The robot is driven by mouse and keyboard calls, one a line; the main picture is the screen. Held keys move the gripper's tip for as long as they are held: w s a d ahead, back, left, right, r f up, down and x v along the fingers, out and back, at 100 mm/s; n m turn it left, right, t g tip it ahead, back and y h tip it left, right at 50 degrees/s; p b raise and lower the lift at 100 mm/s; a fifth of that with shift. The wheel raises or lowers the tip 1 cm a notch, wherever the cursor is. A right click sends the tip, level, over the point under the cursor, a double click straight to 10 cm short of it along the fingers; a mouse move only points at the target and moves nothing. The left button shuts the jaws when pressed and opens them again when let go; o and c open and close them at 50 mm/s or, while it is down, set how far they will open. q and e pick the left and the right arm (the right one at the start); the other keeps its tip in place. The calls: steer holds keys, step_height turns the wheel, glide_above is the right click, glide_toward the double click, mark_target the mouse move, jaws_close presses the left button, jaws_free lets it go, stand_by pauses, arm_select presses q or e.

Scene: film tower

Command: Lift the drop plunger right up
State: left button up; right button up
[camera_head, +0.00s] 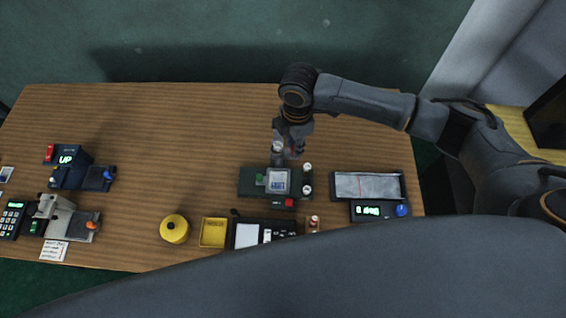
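A small stand with a dark green base (246,181) sits near the middle of the wooden table. A grey block with a lit display (278,184) is on it, with pale round knobs to its right. What looks like the drop plunger, a pale upright piece with a round top (278,147), rises at the back of the stand. My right gripper (292,152) points down right at this piece, its fingers beside or around it. The fingers are small and partly hidden by the wrist, so I cannot tell if they grip. My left gripper is not in view.
A grey tray (367,185) and a unit with a green display (370,211) lie to the right. A yellow round pot (174,229) and yellow tray (213,232) stand front left. A device showing UP (66,160) is far left. The table's back left is clear.

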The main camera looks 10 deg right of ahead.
steer(key=shift+o, duration=1.2)
steer(key=shift+f, duration=0.1)
steer(key=shift+r+p, duration=0.35)
steer(key=shift+r, duration=2.2)
steer(key=shift+f, duration=0.1)
